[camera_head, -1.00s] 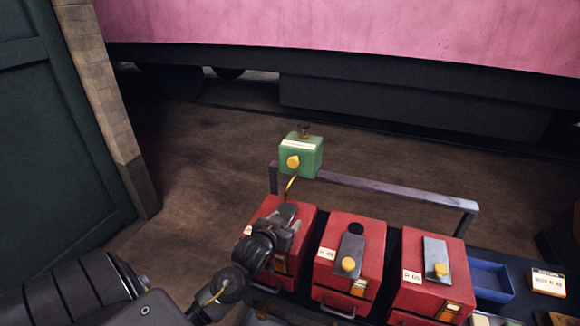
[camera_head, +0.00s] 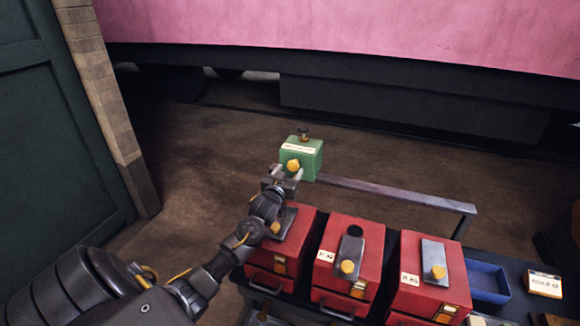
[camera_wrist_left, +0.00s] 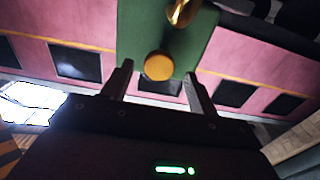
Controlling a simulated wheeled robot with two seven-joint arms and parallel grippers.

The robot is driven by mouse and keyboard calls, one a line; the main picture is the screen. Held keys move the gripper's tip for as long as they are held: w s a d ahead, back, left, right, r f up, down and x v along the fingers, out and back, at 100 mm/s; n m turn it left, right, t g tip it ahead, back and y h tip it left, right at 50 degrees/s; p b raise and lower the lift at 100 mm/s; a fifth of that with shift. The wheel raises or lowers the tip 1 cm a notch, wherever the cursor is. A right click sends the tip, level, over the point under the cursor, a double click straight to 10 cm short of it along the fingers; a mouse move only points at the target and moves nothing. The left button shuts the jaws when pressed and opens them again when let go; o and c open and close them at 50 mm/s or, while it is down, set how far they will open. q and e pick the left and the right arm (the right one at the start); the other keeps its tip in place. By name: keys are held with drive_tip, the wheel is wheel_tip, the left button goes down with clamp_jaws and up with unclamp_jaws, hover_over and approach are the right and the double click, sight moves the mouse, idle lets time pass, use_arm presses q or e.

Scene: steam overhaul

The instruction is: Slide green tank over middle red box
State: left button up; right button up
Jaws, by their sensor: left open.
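The green tank (camera_head: 312,160) sits at the left end of a grey rail behind the red boxes. It has a yellow knob on its front and a small brass fitting on top. The middle red box (camera_head: 340,285) carries a grey plate with a yellow knob, and a dark round hole shows at its top. My left gripper (camera_head: 285,177) is open just in front of the tank's knob. In the left wrist view the yellow knob (camera_wrist_left: 158,65) lies between the open fingers (camera_wrist_left: 158,82), with the green tank (camera_wrist_left: 140,38) behind it. My right gripper is not seen.
The grey rail (camera_head: 400,194) runs right from the tank, behind the boxes. A left red box (camera_head: 292,245) and a right red box (camera_head: 432,295) flank the middle one. A blue tray (camera_head: 488,282) and a label card (camera_head: 545,284) lie to the right.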

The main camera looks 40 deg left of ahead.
use_arm(q)
drive_tip(key=shift+x, duration=1.3)
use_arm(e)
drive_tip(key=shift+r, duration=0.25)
use_arm(q)
drive_tip(key=shift+c, duration=0.3)
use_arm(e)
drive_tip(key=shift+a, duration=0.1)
